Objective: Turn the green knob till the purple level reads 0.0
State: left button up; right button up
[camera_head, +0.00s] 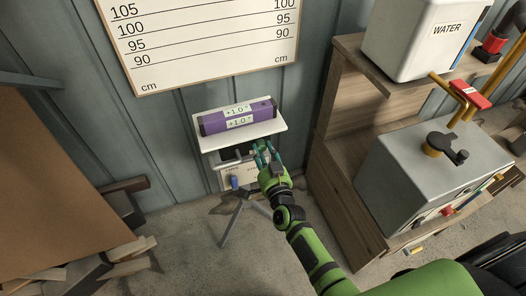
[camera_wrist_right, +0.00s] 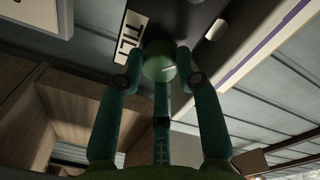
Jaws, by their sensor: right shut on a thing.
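The purple level (camera_head: 238,117) lies on a white plate (camera_head: 262,130) on top of a small tripod stand. Its two displays both read +1.0°. The green knob (camera_wrist_right: 166,66) shows in the right wrist view, on a dark housing beside a label reading "TILT". My right gripper (camera_head: 263,154) is at the front right of the stand, just below the plate. In the right wrist view its fingers (camera_wrist_right: 164,82) are shut around the knob. In the head view the gripper mostly hides the knob. My left gripper is not in view.
A blue knob (camera_head: 235,183) sits low on the stand's front, left of my gripper. A wooden shelf (camera_head: 340,140) with a grey box (camera_head: 405,175) stands to the right. Wood scraps (camera_head: 130,250) and a brown board (camera_head: 45,190) are at the left. A height chart (camera_head: 205,45) hangs behind.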

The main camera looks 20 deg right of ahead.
jog(key=m, duration=0.6)
jog(key=shift+w+d+r, duration=0.1)
jog(key=shift+d+r, duration=0.1)
jog(key=shift+d, duration=0.1)
dwell(0.4)
jog(key=o, duration=0.9)
jog(key=shift+f, duration=0.1)
jog(key=shift+o, duration=1.3)
jog(key=shift+f, duration=0.15)
jog(key=shift+s+a, duration=0.1)
jog(key=shift+s, duration=0.5)
jog(key=s, duration=1.1)
jog(key=shift+d+r, duration=0.25)
jog(key=shift+r, duration=0.1)
